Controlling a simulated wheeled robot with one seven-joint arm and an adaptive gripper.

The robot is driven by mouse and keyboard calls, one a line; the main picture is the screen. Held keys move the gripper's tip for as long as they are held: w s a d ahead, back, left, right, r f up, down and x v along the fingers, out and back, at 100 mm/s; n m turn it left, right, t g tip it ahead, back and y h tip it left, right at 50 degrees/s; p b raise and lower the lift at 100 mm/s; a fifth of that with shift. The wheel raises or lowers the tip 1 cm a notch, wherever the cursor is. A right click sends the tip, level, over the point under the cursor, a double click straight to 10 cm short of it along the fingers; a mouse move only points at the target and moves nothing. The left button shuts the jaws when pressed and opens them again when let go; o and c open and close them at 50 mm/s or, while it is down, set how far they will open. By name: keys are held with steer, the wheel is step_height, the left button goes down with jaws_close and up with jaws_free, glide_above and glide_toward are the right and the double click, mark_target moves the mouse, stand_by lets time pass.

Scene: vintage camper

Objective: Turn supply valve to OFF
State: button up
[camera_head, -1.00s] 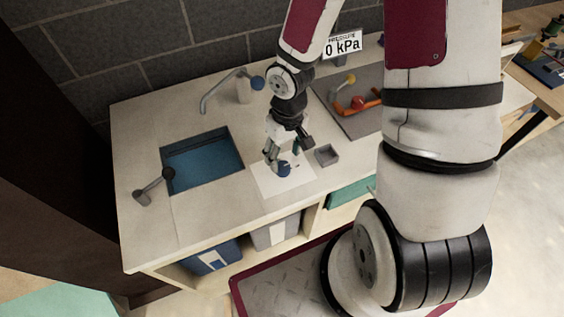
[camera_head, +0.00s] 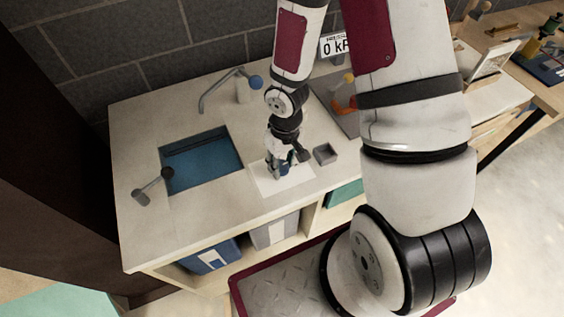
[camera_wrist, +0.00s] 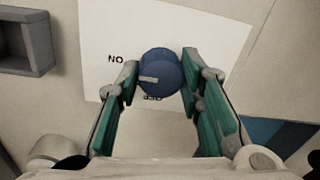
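The supply valve is a round blue knob (camera_wrist: 160,66) on a white label sheet (camera_wrist: 212,40); the sheet also shows in the head view (camera_head: 298,180). In the wrist view the knob's pale pointer mark points left, between the letters of ON at the upper left, which read upside down, and OFF just below the knob, partly hidden. My gripper (camera_wrist: 160,76) has its green-padded fingers on either side of the knob, close against it. In the head view my gripper (camera_head: 281,170) is down at the sheet and mostly hides the knob.
A small grey open box (camera_head: 325,154) stands right of the sheet. A blue sink basin (camera_head: 203,160) with a faucet (camera_head: 218,88) lies left, and a grey lever (camera_head: 152,186) is at the counter's left. The gauge sign (camera_head: 333,45) reads 0 kPa, partly covered by my arm.

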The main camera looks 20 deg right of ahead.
steer(key=shift+n, duration=0.4)
steer(key=n, duration=0.4)
steer(key=shift+p, duration=0.4)
steer(key=n, duration=0.4)
steer(key=shift+n, duration=0.3)
steer(key=n, duration=0.4)
steer(key=shift+w+p, duration=0.1)
steer(key=shift+p, duration=0.2)
steer(key=n, duration=0.4)
steer(key=shift+h, duration=0.4)
steer(key=shift+a+n, duration=0.1)
steer(key=shift+n, duration=0.3)
steer(key=o, duration=1.2)
steer(key=shift+c, duration=0.2)
steer(key=shift+r, duration=0.15)
step_height(320, 180, up, 12)
steer(key=shift+w, duration=0.25)
